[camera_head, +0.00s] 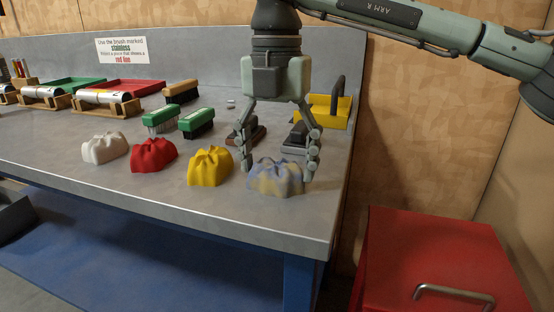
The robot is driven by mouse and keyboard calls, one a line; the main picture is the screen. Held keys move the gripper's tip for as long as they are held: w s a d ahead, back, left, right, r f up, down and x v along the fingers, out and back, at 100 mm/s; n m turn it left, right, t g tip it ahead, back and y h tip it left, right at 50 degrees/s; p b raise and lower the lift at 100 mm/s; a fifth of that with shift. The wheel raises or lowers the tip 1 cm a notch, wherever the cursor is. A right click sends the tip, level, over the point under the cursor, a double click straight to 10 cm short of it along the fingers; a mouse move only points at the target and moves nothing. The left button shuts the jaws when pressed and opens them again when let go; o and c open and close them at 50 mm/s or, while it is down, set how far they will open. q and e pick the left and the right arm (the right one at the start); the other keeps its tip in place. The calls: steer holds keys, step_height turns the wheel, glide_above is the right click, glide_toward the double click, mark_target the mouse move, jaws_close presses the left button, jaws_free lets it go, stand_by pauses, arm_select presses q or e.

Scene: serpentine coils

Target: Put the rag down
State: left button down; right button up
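A crumpled grey-blue rag with yellowish patches (275,179) sits on the grey workbench (215,222) near its right front corner. My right gripper (279,170) comes down over it from above. Its fingers are spread wide, one on the rag's left and one on its right. I see no clear grip on the rag, and cannot tell whether the fingertips touch it. A yellow rag (210,167), a red rag (153,155) and a white rag (105,148) sit in a row to the left. My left gripper is not in view.
Brushes with green backs (196,123) and darker tools stand behind the rags. A yellow item (329,112) stands at the back right. Steel cylinders on wooden stands (106,98) and a sign (122,50) are at the back left. A red cabinet (430,250) stands right of the bench.

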mark_target(277, 160)
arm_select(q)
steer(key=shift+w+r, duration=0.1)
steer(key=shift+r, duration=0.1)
arm_select(e)
steer(key=shift+o, duration=1.2)
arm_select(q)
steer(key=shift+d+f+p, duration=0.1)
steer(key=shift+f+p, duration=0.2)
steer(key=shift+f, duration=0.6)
arm_select(e)
step_height(277, 160, up, 12)
steer(key=shift+w, duration=0.15)
steer(key=shift+r, duration=0.1)
